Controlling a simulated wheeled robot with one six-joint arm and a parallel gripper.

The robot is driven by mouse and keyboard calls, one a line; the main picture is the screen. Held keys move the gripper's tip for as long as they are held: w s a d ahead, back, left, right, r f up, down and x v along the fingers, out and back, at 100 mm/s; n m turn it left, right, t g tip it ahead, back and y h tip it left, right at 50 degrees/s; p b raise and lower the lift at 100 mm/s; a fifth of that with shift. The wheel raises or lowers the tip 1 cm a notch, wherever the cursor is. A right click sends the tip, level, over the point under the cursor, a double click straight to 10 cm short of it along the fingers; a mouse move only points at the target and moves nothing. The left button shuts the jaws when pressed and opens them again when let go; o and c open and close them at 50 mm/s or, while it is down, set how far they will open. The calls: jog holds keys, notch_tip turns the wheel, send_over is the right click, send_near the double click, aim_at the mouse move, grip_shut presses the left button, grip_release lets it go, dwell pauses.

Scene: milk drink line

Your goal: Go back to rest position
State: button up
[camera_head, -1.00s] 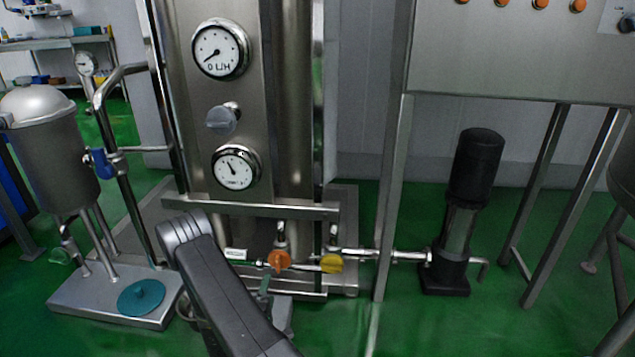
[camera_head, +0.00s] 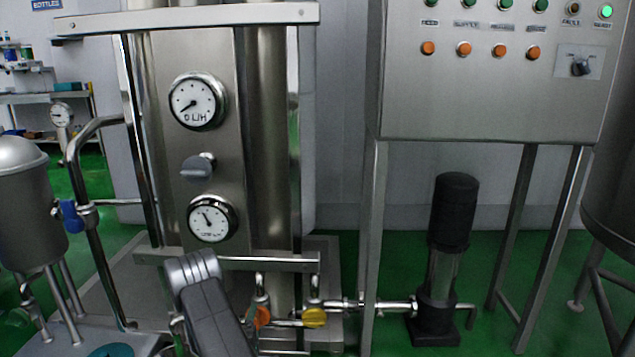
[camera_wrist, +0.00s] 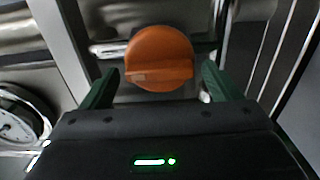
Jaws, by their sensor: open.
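My gripper (camera_wrist: 157,88) shows in the wrist view with its two green fingers spread apart. An orange round knob (camera_wrist: 160,58) lies ahead of the fingers and appears between their tips in the picture. I cannot tell the distance, but no finger visibly presses on it. In the head view my grey arm link stands at the bottom, in front of the steel unit, and the gripper itself is hidden there. The orange knob also shows in the head view (camera_head: 262,317), just right of my arm, with a yellow knob (camera_head: 314,317) beside it.
The steel unit carries an upper gauge (camera_head: 197,101), a grey knob (camera_head: 198,167) and a lower gauge (camera_head: 212,219). A control cabinet (camera_head: 480,95) on legs stands at right, above a black pump (camera_head: 453,212). A steel tank (camera_head: 28,215) stands left. Green floor is open around the pump.

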jog(key=s+p, duration=0.4)
jog(key=s, duration=1)
jog(key=shift+m, duration=0.4)
jog(key=w+b, duration=0.4)
jog(key=w, duration=1)
jog(key=shift+m, duration=1.2)
jog(key=m, duration=0.6)
jog(key=shift+r, duration=0.15)
jog(key=m, duration=0.4)
jog(key=shift+d+m, duration=0.15)
jog(key=shift+m, duration=0.15)
jog(key=m, duration=0.4)
jog(key=shift+d+r, duration=0.1)
